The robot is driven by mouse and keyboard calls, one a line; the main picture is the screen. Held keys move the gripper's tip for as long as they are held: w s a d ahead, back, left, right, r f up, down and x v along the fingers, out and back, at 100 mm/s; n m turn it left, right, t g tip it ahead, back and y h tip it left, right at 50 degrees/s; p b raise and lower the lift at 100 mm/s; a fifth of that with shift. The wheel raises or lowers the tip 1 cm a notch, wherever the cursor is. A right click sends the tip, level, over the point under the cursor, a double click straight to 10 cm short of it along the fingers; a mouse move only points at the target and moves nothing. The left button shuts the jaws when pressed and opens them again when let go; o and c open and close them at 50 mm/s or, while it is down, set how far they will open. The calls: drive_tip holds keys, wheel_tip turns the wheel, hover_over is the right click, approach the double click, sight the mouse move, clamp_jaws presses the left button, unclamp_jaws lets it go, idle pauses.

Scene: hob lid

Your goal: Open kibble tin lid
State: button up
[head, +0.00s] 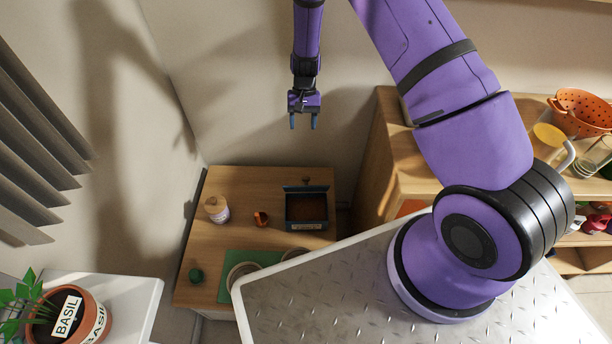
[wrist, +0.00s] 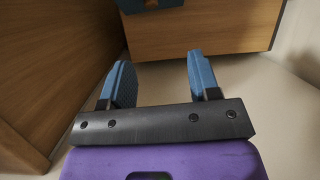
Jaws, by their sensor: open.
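The kibble tin (head: 306,225) is a dark blue box with a pale label on its front, standing on the wooden cabinet top. Its lid (head: 305,188) stands raised along the back edge, with a small knob behind it, and the brown inside shows. My gripper (head: 302,122) hangs beyond the back of the cabinet, apart from the tin, empty with its blue fingers spread. The open fingers also show in the wrist view (wrist: 158,82). A dark blue part at the top edge there is probably the tin, mostly cut off.
On the wooden cabinet (head: 260,185) stand a pale jar (head: 217,209), a small orange-brown cup (head: 261,219), a green object (head: 196,275) and a green mat (head: 226,270). A wooden shelf (head: 385,150) rises at right. A basil pot (head: 90,322) is at lower left.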

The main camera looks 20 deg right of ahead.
drive_tip(key=g, duration=0.1)
approach(306, 184)
drive_tip(key=x, duration=0.2)
drive_tip(key=w+x, duration=0.1)
drive_tip(key=x, duration=0.4)
drive_tip(key=shift+w+d+f, duration=0.1)
drive_tip(key=shift+d+f, duration=0.05)
drive_tip(key=shift+f, duration=0.5)
drive_tip(key=shift+c, duration=0.4)
clamp_jaws()
drive_tip(key=shift+w, duration=0.1)
